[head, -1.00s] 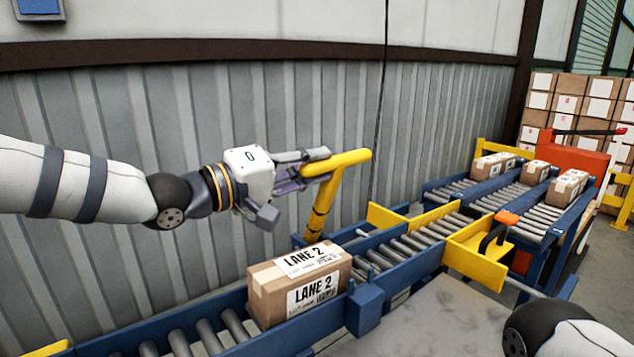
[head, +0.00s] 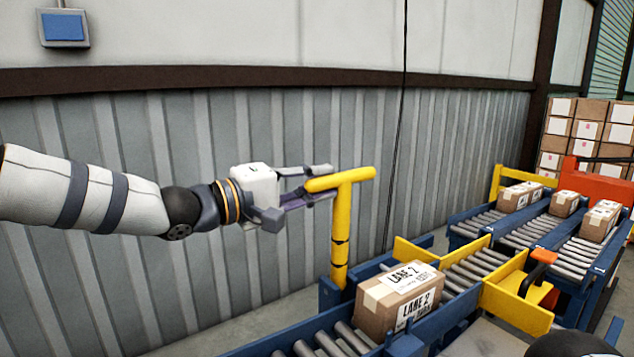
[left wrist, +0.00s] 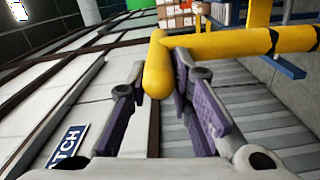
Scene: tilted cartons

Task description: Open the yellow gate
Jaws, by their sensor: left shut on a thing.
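A yellow T-shaped post (head: 340,235) stands at the far side of the conveyor in the head view, nearly upright, with a horizontal bar (head: 357,176) on top. My left gripper (head: 322,184) is shut on the left end of this bar. In the left wrist view the rounded bar end (left wrist: 157,75) lies between the purple-padded fingers. Yellow plates (head: 412,254) also stand along the conveyor; I cannot tell which yellow part is the gate. My right gripper is not in view.
A LANE 2 carton (head: 385,310) sits on the near rollers, just right of the post and close to a yellow plate. Several cartons stand on farther lanes (head: 520,196). A black-and-orange handle (head: 540,262) rises at the right. A corrugated wall (head: 130,130) runs behind.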

